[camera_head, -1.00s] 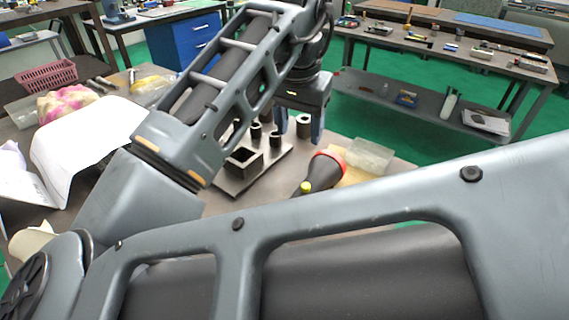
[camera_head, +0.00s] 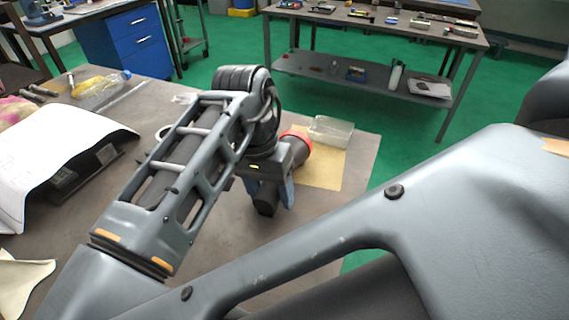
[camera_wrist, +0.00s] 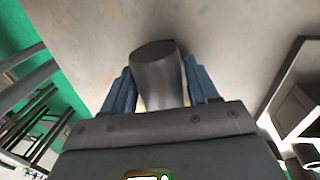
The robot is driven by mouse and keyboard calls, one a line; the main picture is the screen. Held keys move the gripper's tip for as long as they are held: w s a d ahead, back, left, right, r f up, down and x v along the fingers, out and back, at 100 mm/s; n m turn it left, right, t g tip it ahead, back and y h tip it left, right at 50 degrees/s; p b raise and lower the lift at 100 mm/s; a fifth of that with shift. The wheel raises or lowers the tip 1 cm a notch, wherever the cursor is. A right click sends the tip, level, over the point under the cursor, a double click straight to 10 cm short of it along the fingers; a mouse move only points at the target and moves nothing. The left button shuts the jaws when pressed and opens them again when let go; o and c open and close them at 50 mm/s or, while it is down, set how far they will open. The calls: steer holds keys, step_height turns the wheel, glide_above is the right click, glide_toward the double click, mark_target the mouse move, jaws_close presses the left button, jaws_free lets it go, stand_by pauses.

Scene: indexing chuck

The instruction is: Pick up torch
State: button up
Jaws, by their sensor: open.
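The torch has a dark body and a red head (camera_head: 299,140). In the head view, its head shows behind my gripper on the worktable, and its dark handle end (camera_head: 265,203) shows below the gripper. In the wrist view, the grey handle (camera_wrist: 158,75) lies between the two blue fingers. My gripper (camera_head: 271,195) is open around the handle, with a finger on each side; a narrow gap shows beside the handle in the wrist view. The middle of the torch is hidden by my wrist.
A clear plastic box (camera_head: 331,130) stands on a tan sheet (camera_head: 322,172) just beyond the torch. White paper (camera_head: 55,150) and a yellow item in a clear bag (camera_head: 97,90) lie at left. In the wrist view, a block-like fixture (camera_wrist: 297,103) stands at right.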

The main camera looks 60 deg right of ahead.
steer(key=c, duration=0.6)
